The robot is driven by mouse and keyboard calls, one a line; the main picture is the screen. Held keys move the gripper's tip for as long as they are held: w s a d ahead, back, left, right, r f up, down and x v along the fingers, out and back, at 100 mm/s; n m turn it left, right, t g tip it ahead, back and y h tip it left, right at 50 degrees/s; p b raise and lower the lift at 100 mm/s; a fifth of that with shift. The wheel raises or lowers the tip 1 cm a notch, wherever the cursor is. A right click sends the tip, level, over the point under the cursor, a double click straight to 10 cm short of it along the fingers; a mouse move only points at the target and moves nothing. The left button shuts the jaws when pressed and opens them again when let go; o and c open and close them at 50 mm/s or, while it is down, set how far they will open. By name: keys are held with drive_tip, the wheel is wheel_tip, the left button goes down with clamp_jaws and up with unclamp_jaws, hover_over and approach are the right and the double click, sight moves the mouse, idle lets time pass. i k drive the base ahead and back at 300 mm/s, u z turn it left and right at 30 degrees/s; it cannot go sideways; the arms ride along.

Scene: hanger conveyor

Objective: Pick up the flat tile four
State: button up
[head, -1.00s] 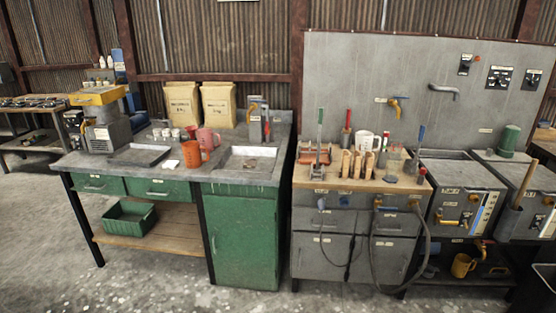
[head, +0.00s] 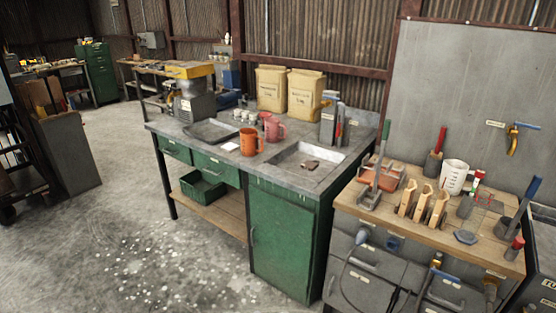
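I cannot make out a tile marked four in the head view. A small flat white piece (head: 229,146) lies on the grey worktop (head: 258,176) of the green bench, left of the orange mug (head: 249,140). It is too small to tell what it is. A small brownish object (head: 310,165) lies in the shallow sink (head: 300,158) to the right. My gripper is not in view.
A dark tray (head: 208,132), a pink mug (head: 274,129) and two paper bags (head: 306,95) stand on the green bench. A wooden-topped grey bench (head: 400,216) with tools and a white jug (head: 454,177) adjoins at right. Open floor (head: 130,235) lies at left.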

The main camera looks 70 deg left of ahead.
sight(308, 165)
drive_tip(key=u, duration=0.85)
drive_tip(key=i, duration=0.8)
drive_tip(key=u, duration=0.95)
